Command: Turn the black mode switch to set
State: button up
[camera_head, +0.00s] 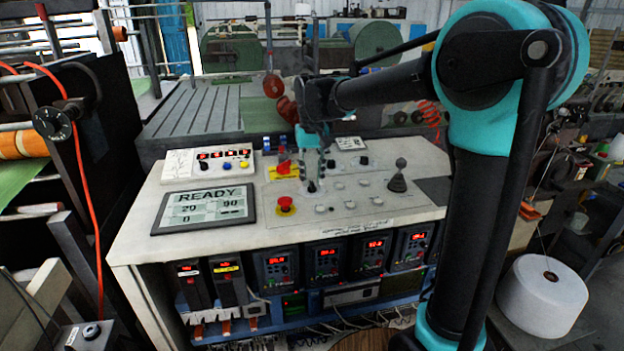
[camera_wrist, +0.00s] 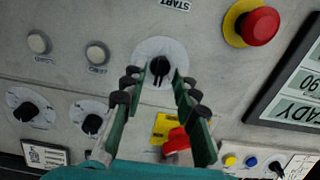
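A black rotary switch (camera_wrist: 160,67) on a round pale plate sits between my fingertips in the wrist view; in the head view it is mostly hidden by my gripper. My gripper (camera_wrist: 156,82) is open, with one finger on each side of the knob and a visible gap to it. In the head view my gripper (camera_head: 313,178) points down at the panel. Two more black rotary knobs (camera_wrist: 25,111) (camera_wrist: 92,123) are at the left of the wrist view. I cannot read a mode or set label.
A red emergency button (camera_wrist: 262,27) on a yellow base is close by; it also shows in the head view (camera_head: 285,205). A READY display (camera_head: 205,207) lies left, and a black joystick (camera_head: 399,177) stands right.

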jog(key=shift+f, duration=0.45)
grip_shut()
jog(key=shift+n, duration=0.3)
jog(key=n, duration=0.4)
jog(key=shift+n, duration=2.1)
